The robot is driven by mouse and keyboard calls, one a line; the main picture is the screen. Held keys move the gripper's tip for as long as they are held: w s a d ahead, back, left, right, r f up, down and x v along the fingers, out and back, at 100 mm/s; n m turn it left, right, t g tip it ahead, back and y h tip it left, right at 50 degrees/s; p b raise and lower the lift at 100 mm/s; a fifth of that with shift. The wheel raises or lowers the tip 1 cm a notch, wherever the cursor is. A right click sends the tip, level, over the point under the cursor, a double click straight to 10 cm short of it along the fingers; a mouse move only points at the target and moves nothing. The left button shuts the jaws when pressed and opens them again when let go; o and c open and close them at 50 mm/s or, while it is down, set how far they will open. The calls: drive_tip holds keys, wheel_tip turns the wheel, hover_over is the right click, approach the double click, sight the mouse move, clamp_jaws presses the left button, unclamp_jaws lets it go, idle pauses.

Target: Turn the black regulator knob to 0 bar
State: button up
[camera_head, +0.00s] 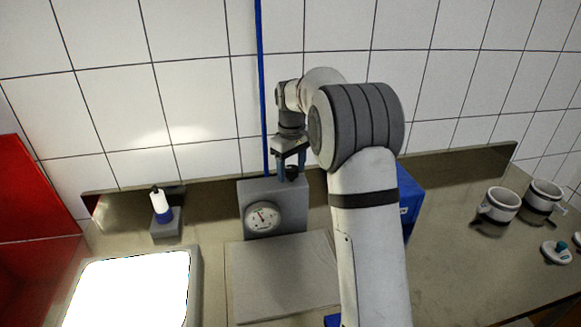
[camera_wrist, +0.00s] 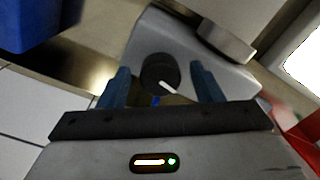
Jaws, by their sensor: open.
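The black regulator knob (camera_wrist: 159,72) sits on top of a grey regulator block (camera_head: 290,203) on the counter. A white pointer mark shows on the knob in the wrist view. A round white gauge (camera_head: 262,218) with a dark needle is on the block's front; its numbers are too small to read. My gripper (camera_head: 289,172) is open above the block. In the wrist view its two blue fingers (camera_wrist: 163,84) stand on either side of the knob, with gaps visible. I cannot tell whether they are down at knob height.
A blue box (camera_head: 410,199) stands behind my arm, right of the block. A grey plate (camera_head: 255,280) lies in front. A small white-and-blue bottle (camera_head: 161,206) and bright tray (camera_head: 195,290) are left. A blue hose (camera_head: 261,90) runs up the wall.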

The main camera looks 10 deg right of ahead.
drive_tip(key=c, duration=1)
drive_tip(key=n, duration=0.4)
drive_tip(key=shift+n+p, duration=0.3)
drive_tip(key=shift+p, duration=0.1)
drive_tip(key=n, duration=0.5)
drive_tip(key=shift+n+p, duration=0.3)
drive_tip(key=n, duration=1)
drive_tip(key=shift+p, duration=0.3)
drive_tip(key=shift+n, duration=0.3)
